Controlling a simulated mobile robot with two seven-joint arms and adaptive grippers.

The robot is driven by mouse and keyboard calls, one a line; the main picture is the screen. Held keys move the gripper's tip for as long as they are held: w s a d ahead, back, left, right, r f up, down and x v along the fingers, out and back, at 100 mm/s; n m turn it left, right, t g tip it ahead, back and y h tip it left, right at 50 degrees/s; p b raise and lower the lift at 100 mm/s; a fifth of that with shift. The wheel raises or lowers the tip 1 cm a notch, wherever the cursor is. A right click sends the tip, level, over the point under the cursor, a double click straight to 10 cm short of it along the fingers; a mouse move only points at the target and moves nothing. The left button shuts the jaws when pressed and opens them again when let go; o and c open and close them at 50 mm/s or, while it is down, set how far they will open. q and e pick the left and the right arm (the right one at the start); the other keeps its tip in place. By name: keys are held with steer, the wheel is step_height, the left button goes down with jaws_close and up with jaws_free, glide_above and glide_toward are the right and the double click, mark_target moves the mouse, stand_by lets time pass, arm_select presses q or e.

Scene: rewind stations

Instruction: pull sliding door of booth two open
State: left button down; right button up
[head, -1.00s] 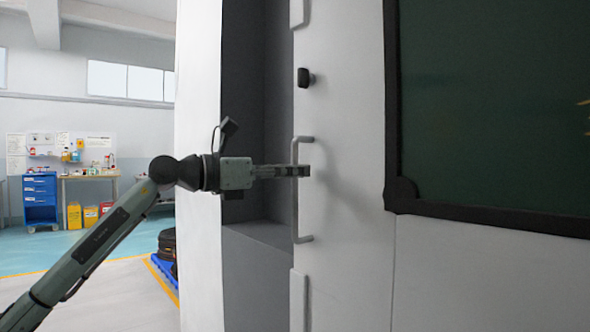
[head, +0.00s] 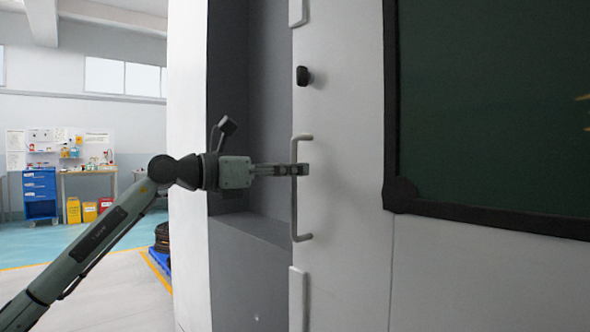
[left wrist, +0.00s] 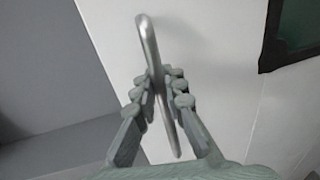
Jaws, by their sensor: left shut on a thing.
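The sliding door (head: 345,260) of the booth is a white panel with a dark green window (head: 490,110) in a black frame. A grey vertical bar handle (head: 295,215) stands out near its left edge. My left gripper (head: 297,170) is shut on the handle near its upper part. In the left wrist view the handle (left wrist: 151,50) runs between the two fingers (left wrist: 167,95). A grey opening (head: 250,150) shows to the left of the door's edge. My right gripper is in neither view.
A white booth wall (head: 187,200) stands left of the opening. A black knob (head: 304,77) sits on the door above the handle. Far left are a blue drawer cabinet (head: 40,194), a workbench (head: 90,172) and coloured bins (head: 90,211), with clear floor before them.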

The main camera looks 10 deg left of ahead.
arm_select(q)
steer(key=shift+f, duration=0.1)
steer(key=c, duration=1.6)
jaws_free()
steer(key=v, duration=1.2)
